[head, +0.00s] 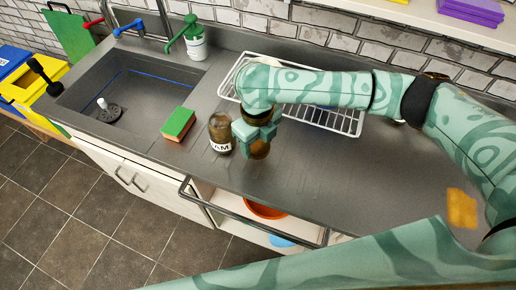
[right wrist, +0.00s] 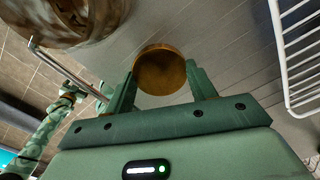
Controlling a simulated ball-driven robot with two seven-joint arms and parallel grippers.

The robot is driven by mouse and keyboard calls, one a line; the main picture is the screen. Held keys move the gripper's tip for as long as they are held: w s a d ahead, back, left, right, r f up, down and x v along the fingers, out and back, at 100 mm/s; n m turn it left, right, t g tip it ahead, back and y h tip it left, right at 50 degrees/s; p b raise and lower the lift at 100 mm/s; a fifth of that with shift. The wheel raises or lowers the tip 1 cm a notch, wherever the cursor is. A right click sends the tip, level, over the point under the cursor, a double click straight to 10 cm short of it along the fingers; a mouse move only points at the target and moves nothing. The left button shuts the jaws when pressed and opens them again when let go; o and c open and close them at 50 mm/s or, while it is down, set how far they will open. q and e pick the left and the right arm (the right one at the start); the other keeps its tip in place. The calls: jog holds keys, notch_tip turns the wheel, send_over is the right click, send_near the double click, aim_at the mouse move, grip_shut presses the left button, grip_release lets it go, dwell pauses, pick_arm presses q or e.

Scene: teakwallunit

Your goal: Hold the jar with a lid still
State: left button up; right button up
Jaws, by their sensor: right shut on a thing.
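A brown glass jar (head: 220,133) with a white label stands upright on the grey counter, just left of my right gripper. A large brown glass body, apparently this jar (right wrist: 65,18), fills the upper left corner of the right wrist view. My right gripper (head: 259,143) is shut on a round brown thing that looks like a lid (head: 259,150). In the right wrist view this lid (right wrist: 160,70) sits between the two fingertips, apart from the jar. Whether anything is under it is hidden.
A green-and-red sponge (head: 179,124) lies left of the jar, beside the sink (head: 130,85). A white wire rack (head: 340,120) stands behind my right arm. A bar handle (head: 250,215) runs along the counter front.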

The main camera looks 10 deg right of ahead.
aim_at(258, 143)
jog(key=shift+w+d+f, duration=0.1)
jog(key=shift+w+f, duration=0.1)
jog(key=shift+f, duration=0.15)
jog(key=f+b, duration=0.1)
jog(key=f, duration=0.2)
jog(key=shift+w+d+f+b, duration=0.1)
jog(key=shift+w+f+b, duration=0.1)
jog(key=shift+f+b, duration=0.15)
jog(key=shift+r, duration=0.2)
jog(key=shift+f, duration=0.15)
jog(key=o, duration=1.1)
notch_tip(258, 143, up, 12)
jog(key=p, duration=0.4)
jog(key=shift+r, duration=0.2)
